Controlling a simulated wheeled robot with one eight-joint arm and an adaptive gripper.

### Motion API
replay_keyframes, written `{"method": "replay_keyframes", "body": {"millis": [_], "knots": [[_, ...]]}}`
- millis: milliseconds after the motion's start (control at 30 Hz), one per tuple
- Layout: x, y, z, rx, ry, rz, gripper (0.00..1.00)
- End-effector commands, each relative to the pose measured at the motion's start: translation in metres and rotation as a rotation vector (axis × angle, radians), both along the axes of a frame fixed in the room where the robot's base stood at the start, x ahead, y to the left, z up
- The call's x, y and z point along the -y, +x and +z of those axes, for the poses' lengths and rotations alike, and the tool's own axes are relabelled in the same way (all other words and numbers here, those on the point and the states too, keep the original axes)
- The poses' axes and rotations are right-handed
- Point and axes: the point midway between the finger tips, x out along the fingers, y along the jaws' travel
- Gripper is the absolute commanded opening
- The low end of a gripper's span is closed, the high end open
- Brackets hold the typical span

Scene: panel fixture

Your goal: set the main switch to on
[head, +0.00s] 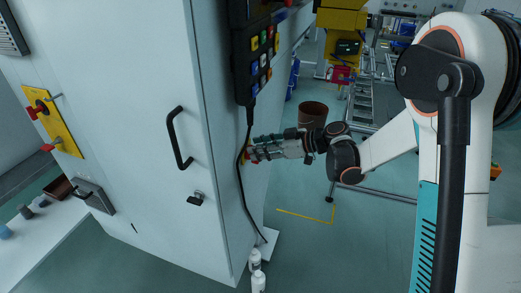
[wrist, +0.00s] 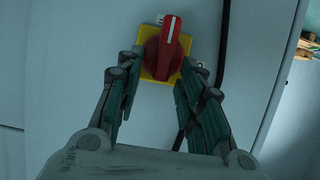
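The main switch is a red rotary knob (wrist: 166,48) on a square yellow plate on the cabinet's side. Its white mark points nearly straight up in the wrist view. My gripper (head: 257,150) is right at the panel. In the wrist view my gripper (wrist: 158,72) is open, with one finger left and one right of the knob's lower part. A gap shows between fingers and knob; I cannot tell whether the tips touch the plate.
A black cable (head: 241,178) runs down beside the switch from a button pendant (head: 262,52). The tall grey cabinet (head: 150,60) has a black handle (head: 177,138). Another yellow plate with red handles (head: 52,120) is at far left.

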Motion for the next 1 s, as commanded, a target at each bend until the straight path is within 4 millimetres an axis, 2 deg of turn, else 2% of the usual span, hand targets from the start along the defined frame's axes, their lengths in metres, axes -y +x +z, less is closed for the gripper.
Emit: {"method": "replay_keyframes", "body": {"millis": [167, 200, 333, 733, 1000], "knots": [[0.0000, 0.0001, 0.0002, 0.000, 0.000, 0.000, 0.35], [0.0000, 0.0001, 0.0002, 0.000, 0.000, 0.000, 0.30], [0.0002, 0.0000, 0.0002, 0.000, 0.000, 0.000, 0.01], [0.0009, 0.0012, 0.0001, -0.024, 0.009, -0.001, 0.00], [0.0026, 0.0056, -0.0008, -0.158, 0.058, -0.001, 0.00]]}}
